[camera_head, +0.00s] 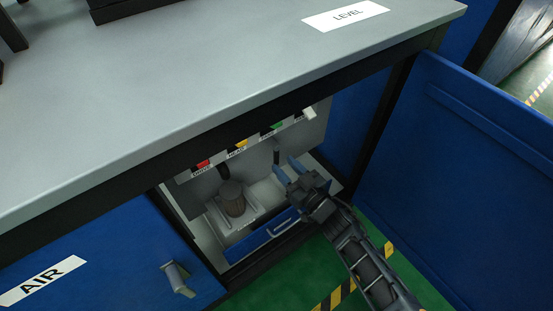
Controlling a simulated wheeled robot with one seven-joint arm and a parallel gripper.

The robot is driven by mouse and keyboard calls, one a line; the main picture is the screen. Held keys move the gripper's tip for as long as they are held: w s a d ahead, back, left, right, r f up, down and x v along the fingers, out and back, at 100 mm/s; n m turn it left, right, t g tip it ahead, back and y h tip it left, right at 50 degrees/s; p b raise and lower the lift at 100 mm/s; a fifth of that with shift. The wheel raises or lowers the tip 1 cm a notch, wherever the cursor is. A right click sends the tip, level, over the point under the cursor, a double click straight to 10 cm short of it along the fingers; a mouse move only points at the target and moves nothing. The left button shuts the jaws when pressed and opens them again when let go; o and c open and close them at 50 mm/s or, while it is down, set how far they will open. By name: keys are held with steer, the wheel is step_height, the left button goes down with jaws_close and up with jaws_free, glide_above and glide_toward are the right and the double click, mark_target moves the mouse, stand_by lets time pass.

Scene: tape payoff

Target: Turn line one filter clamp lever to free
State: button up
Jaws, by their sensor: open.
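My gripper (286,168) is open, with its two blue-tipped fingers apart and nothing seen between them. It reaches into the open cabinet under the worktop from the lower right. A brown ribbed cylinder, perhaps the filter (233,198), stands on a pale base in the cabinet, to the left of my gripper. A dark upright handle (223,171) shows just behind the cylinder. Another dark upright rod (276,155) shows behind my fingertips, apparently apart from them. I cannot tell which of these is the line one clamp lever, or its position.
A panel with red, yellow and green labelled controls (240,144) hangs above. A blue drawer front (262,243) with a pale handle lies below. The open blue door (465,170) stands close on the right. The grey worktop (200,80) overhangs the cabinet. A closed AIR door (110,255) is left.

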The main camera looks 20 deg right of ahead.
mark_target(278, 159)
steer(key=shift+w+a+b, duration=0.25)
steer(key=shift+w, duration=0.95)
steer(key=shift+w+a+b, duration=0.2)
steer(key=shift+w+b, duration=0.05)
steer(key=shift+w, duration=0.9)
jaws_close()
